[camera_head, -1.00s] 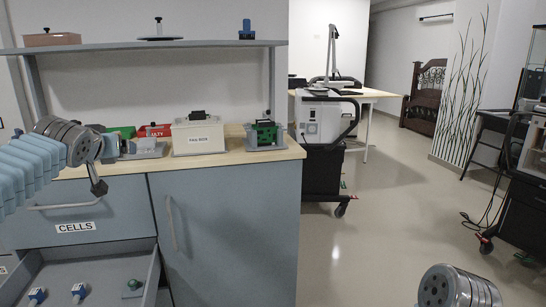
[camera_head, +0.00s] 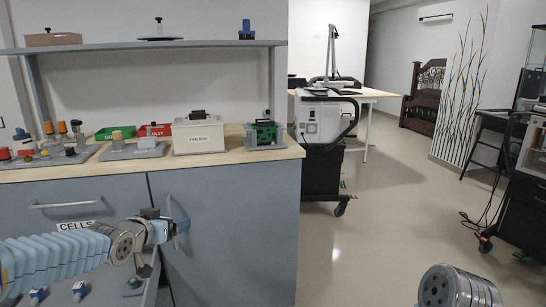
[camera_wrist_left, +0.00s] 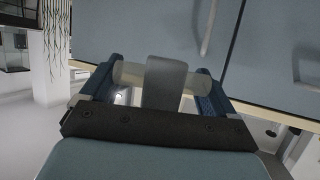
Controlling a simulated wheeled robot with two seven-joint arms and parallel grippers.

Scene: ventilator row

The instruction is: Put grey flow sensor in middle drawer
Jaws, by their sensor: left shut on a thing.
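My left gripper (camera_head: 172,230) is in front of the blue-grey cabinet, near the upright handle of the right door. In the left wrist view its two blue fingers are shut on a grey tube-shaped piece with a flat stem, which looks like the grey flow sensor (camera_wrist_left: 166,84). In the head view the held piece is small and hard to make out. An open drawer (camera_head: 152,290) is below the drawer labelled CELLS (camera_head: 75,226). It holds small blue-and-white parts (camera_head: 80,290) and a green-topped part (camera_head: 134,283). My left arm hides much of this drawer. My right gripper is out of view.
The wooden counter (camera_head: 225,157) above carries a cream box (camera_head: 198,134), a green device (camera_head: 264,134), red and green trays, and a stand with bottles at left. A shelf (camera_head: 150,46) runs above it. Clear floor (camera_head: 370,240) is to the right.

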